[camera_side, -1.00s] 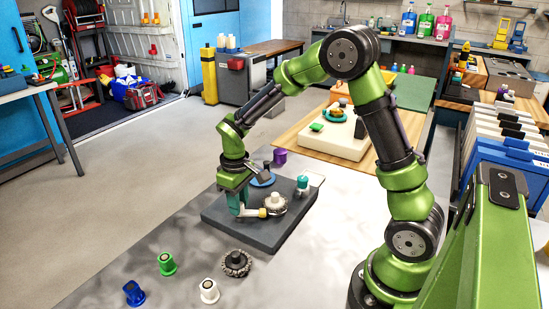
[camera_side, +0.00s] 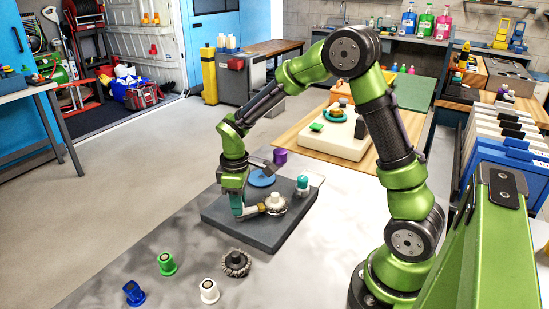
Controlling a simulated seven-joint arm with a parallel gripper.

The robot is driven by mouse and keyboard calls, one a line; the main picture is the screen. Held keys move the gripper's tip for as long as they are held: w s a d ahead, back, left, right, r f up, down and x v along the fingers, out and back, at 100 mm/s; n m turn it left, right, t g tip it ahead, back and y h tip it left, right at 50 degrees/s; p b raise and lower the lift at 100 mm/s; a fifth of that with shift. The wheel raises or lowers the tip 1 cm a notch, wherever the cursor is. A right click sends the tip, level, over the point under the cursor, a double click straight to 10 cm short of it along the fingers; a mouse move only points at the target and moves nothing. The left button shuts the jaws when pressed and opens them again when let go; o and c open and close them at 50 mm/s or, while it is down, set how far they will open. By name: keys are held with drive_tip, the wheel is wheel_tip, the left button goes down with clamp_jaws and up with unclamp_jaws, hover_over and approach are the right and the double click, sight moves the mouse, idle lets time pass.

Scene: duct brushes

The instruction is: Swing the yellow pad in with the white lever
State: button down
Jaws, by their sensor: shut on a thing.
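A dark grey base block (camera_side: 245,238) lies on the table. On it a round bristled brush (camera_side: 275,205) with a pale knob stands upright. The yellow pad (camera_side: 262,207) is small and sits at the brush's left edge; I cannot tell whether it touches. The white lever (camera_side: 250,212) runs from the pad down-left to my gripper. My gripper (camera_side: 238,209) points down, its teal fingers shut on the lever's left end. The fingertips partly hide that end.
On the block are a blue disc (camera_side: 262,178) behind the brush and a teal-and-white post (camera_side: 302,187) to its right. A purple piece (camera_side: 280,156) stands behind. A dark brush (camera_side: 236,263) and green (camera_side: 166,264), white (camera_side: 209,291) and blue (camera_side: 134,293) holders stand in front.

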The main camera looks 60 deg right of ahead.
drive_tip(key=shift+r, duration=0.1)
drive_tip(key=c, duration=0.8)
unclamp_jaws()
drive_tip(key=shift+c, duration=0.2)
wheel_tip(320, 180, up, 17)
drive_tip(key=s+a+m+t+y, duration=0.1)
drive_tip(key=s+a+m+t, duration=0.1)
drive_tip(key=s, duration=0.6)
drive_tip(key=s+a+r+m+t+y, duration=0.1)
drive_tip(key=s+a+m+t, duration=0.2)
drive_tip(key=s+m+t, duration=0.2)
drive_tip(key=s+m, duration=0.1)
drive_tip(key=s, duration=0.2)
drive_tip(key=shift+s+a+m, duration=0.15)
drive_tip(key=shift+s+m, duration=0.05)
drive_tip(key=shift+m, duration=0.2)
